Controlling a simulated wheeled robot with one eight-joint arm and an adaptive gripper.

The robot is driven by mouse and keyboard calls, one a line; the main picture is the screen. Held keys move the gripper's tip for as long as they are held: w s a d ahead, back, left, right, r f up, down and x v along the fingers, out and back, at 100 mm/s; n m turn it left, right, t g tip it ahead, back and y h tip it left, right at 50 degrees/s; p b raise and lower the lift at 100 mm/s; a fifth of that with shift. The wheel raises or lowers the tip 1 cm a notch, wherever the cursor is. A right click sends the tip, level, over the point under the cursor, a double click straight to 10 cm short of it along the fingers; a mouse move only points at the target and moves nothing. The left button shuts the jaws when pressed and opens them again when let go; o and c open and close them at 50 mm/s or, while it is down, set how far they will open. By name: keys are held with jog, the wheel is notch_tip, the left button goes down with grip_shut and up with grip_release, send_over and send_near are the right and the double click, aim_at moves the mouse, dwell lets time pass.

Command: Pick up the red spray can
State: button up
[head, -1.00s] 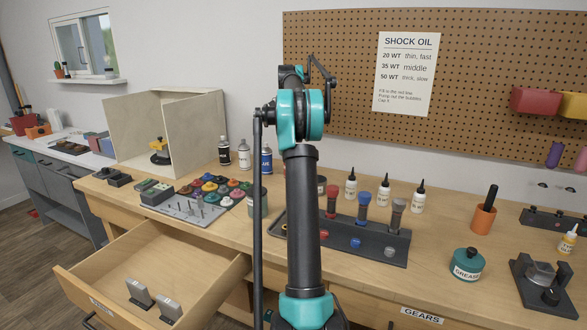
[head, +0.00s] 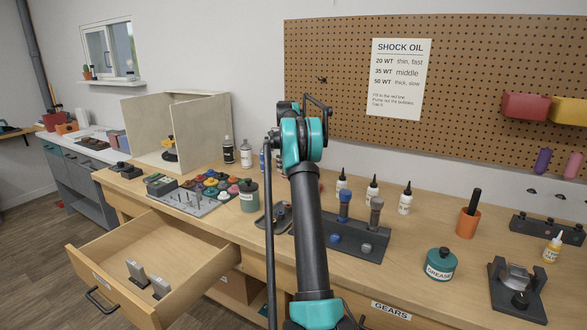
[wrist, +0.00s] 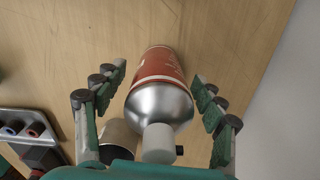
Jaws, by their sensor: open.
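In the wrist view the red spray can (wrist: 159,68) has a red body with pale lettering, a silver dome and a white nozzle top. It stands between the two fingers of my gripper (wrist: 161,74), which are open on either side of it. A gap shows between the can and each finger. In the head view my arm hides the can, and my gripper is not visible there.
A small metallic cylinder (wrist: 119,138) is close beside the can's nozzle end in the wrist view. The shock stand (head: 372,243), grease jar (head: 440,264) and orange cup (head: 468,222) are on the bench. An open drawer (head: 190,262) juts out at the left.

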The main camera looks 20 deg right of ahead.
jog(key=shift+a+f, duration=0.1)
jog(key=shift+f, duration=0.25)
jog(key=c, duration=1.4)
jog(key=shift+o, duration=0.2)
jog(key=shift+r, duration=0.1)
